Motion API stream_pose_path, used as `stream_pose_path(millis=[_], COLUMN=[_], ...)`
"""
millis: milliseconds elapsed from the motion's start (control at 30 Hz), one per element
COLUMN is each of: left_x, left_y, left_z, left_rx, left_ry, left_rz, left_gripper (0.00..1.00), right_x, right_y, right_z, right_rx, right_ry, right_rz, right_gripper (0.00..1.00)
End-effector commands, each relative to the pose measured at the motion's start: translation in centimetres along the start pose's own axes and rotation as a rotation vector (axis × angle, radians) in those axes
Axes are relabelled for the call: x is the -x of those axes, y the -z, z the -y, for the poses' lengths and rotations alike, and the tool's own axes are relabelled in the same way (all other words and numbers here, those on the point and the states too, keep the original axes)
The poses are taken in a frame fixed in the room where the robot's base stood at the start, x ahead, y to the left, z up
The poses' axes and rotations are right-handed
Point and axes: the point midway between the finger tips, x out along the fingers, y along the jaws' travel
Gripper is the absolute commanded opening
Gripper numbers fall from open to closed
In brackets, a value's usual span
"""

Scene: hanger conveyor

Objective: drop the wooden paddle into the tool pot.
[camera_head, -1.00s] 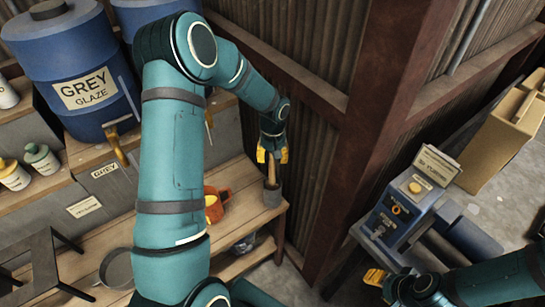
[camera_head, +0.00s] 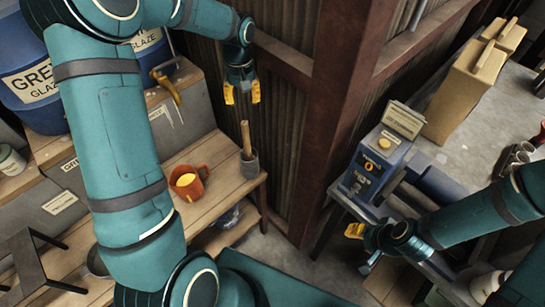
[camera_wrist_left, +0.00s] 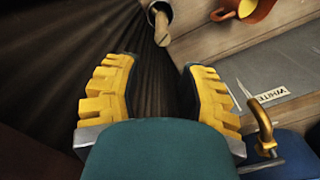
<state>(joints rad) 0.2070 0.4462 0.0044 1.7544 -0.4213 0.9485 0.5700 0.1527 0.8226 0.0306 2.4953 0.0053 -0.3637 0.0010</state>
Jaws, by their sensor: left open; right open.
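The wooden paddle (camera_head: 246,137) stands nearly upright in the grey tool pot (camera_head: 250,165), its handle sticking out of the top. The pot stands at the right end of the wooden bench. My left gripper (camera_head: 242,96) is open and empty, above the paddle and apart from it. In the left wrist view the open left fingers (camera_wrist_left: 157,95) have nothing between them, and the paddle handle (camera_wrist_left: 162,28) shows beyond them at the top. My right gripper (camera_head: 354,231) is at the right, beside the blue machine; its fingers show only small.
An orange mug (camera_head: 188,183) stands left of the pot on the bench (camera_head: 222,185). A brass tap (camera_head: 167,85) and blue glaze barrel (camera_head: 28,90) are further left. A rusty post (camera_head: 335,110) rises right of the bench. A blue machine (camera_head: 375,165) stands on the right-hand table.

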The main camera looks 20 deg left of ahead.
Motion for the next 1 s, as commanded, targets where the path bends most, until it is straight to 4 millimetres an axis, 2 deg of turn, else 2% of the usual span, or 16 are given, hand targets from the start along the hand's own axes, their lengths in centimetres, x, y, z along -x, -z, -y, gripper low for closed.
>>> stream_pose_path(millis=[67, 167, 333, 400, 500, 600, 700, 800, 1000], left_x=[-1.7, -5.6, -13.6, -16.1, -18.8, -20.5, -21.3, -21.6, -21.7], left_y=[-0.8, -3.0, -9.9, -13.1, -17.3, -20.6, -22.8, -23.9, -24.1], left_z=[-1.1, -3.8, -8.8, -10.2, -11.0, -11.1, -10.8, -10.5, -10.4], left_rx=[-0.033, -0.106, -0.236, -0.269, -0.303, -0.323, -0.338, -0.346, -0.348], left_ry=[-0.026, -0.098, -0.262, -0.315, -0.365, -0.386, -0.389, -0.388, -0.387], left_rz=[0.009, 0.021, 0.021, 0.009, -0.018, -0.048, -0.074, -0.091, -0.101], left_gripper=[0.40, 0.40, 0.40, 0.40, 0.40, 0.40, 0.40, 0.40, 0.40], right_x=[0.0, 0.0, 0.0, 0.0, 0.0, 0.0, 0.0, 0.0, 0.0], right_y=[0.0, 0.0, 0.0, 0.0, 0.0, 0.0, 0.0, 0.0, 0.0], right_z=[0.0, 0.0, 0.0, 0.0, 0.0, 0.0, 0.0, 0.0, 0.0], right_rx=[0.000, 0.000, 0.000, 0.000, 0.000, 0.000, 0.000, 0.000, 0.000], right_ry=[0.000, 0.000, 0.000, 0.000, 0.000, 0.000, 0.000, 0.000, 0.000], right_rz=[0.000, 0.000, 0.000, 0.000, 0.000, 0.000, 0.000, 0.000, 0.000], right_gripper=[0.47, 0.47, 0.47, 0.47, 0.47, 0.47, 0.47, 0.47, 0.47])
